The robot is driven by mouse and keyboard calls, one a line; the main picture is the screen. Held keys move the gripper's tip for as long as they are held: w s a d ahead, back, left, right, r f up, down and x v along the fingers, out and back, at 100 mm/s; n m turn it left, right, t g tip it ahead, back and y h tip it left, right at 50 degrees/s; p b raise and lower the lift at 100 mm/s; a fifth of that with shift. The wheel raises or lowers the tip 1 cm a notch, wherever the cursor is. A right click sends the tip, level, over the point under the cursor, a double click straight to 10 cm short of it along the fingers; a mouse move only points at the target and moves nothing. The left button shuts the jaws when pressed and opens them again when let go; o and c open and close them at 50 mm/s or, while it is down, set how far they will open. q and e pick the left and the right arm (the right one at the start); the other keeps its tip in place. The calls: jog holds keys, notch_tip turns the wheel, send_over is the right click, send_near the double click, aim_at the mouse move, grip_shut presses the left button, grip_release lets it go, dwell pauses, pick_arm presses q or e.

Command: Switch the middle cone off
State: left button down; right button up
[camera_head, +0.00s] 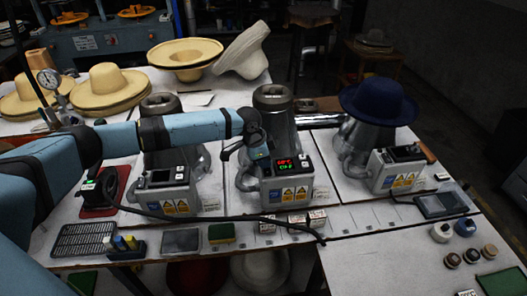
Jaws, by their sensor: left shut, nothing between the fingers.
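The middle cone (273,97) is a bare grey metal cone standing at the centre of the bench. My left arm reaches across from the left, past the left cone. My left gripper (259,154) is shut and empty, pointing down at the upper left of the middle box, close to its display. Whether it touches the box I cannot tell. My right gripper is not in view.
The left cone (160,104) is bare, and its box (164,190) has a dark display. The right cone (370,137) carries a dark blue hat (379,100). A black cable (240,218) crosses the bench front. Straw hats (186,53) lie on the table behind.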

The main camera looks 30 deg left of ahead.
pick_arm(q)
jog(key=shift+f, duration=0.1)
jog(key=shift+f, duration=0.25)
dwell(0.3)
jog(key=shift+s+r+p, duration=0.1)
jog(key=shift+p, duration=0.3)
jog(key=shift+s+d+r+p, duration=0.15)
jog(key=shift+s+d+p, duration=0.35)
jog(key=shift+p, duration=0.3)
